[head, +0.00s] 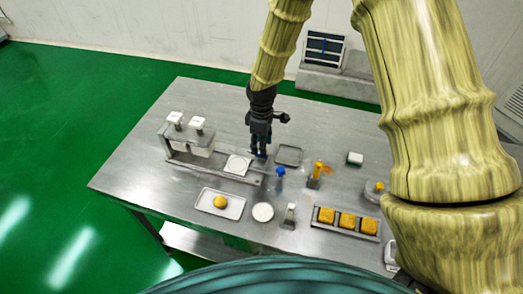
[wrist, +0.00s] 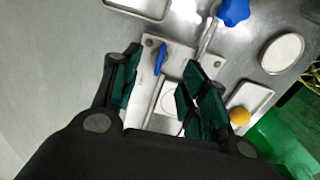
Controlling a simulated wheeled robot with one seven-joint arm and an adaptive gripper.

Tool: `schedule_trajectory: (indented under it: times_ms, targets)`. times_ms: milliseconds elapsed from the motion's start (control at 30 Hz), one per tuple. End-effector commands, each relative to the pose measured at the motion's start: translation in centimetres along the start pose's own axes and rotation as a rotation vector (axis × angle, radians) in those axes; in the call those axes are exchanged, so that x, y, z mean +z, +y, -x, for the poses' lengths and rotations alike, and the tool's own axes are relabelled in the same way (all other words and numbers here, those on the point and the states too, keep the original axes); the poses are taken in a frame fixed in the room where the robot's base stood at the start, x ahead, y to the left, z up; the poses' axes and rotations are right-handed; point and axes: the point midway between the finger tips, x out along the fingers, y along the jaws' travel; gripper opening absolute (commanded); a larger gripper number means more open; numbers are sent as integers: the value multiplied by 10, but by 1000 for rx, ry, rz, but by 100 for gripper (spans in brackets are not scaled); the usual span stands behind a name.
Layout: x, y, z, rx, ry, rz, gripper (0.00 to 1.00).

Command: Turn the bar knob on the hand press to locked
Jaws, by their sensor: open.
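The hand press is a long grey metal base plate (head: 208,164) on the steel table, with a white square plate (head: 237,165) on it. The bar knob (wrist: 160,58) is a narrow blue bar near the end of the base plate in the wrist view. It points roughly along the plate's length, slightly tilted. My gripper (head: 260,153) points down over that end of the press. In the wrist view my gripper (wrist: 172,66) is open, with its dark green fingers on either side of the bar knob. I cannot tell whether they touch it. In the head view my fingers mostly hide the knob.
A blue star-shaped handle (head: 280,172) stands close to my gripper, also in the wrist view (wrist: 234,10). An empty tray (head: 289,155) lies behind it. A tray with a yellow ball (head: 208,203), a white disc (head: 263,212) and an orange-handled tool (head: 317,170) stand nearby.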

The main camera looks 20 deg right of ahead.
Motion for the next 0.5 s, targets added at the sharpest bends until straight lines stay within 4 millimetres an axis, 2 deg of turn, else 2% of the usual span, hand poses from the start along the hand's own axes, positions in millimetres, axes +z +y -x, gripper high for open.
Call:
schedule_trajectory:
  times_ms: [200,500]
  targets:
    - [0,0,-23,-1,-2,1,44]
    - [0,0,-44,0,0,1,44]
